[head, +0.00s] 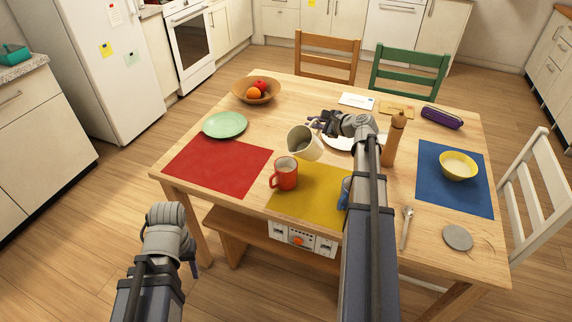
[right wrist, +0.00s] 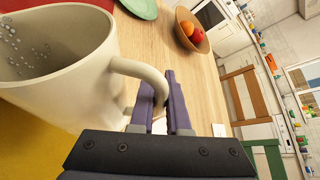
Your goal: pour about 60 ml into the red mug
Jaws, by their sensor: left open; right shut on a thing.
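The red mug (head: 285,174) stands upright at the left edge of the yellow placemat. My right gripper (head: 322,124) is shut on the handle of a cream jug (head: 306,144), which also fills the left of the right wrist view (right wrist: 75,75). The jug is tilted, its mouth just above and behind the mug in the head view. Small clear beads show on its inner wall. No stream between jug and mug can be made out, and the mug's liquid level is not clear. My left gripper (head: 191,262) is low in front of the table, empty, its fingers mostly hidden.
The table holds a red placemat (head: 215,165), a yellow placemat (head: 305,200), a green plate (head: 225,124), a fruit bowl (head: 256,91), a pepper mill (head: 394,140) and a yellow bowl (head: 458,165). A blue object (head: 344,192) is partly hidden by my right arm.

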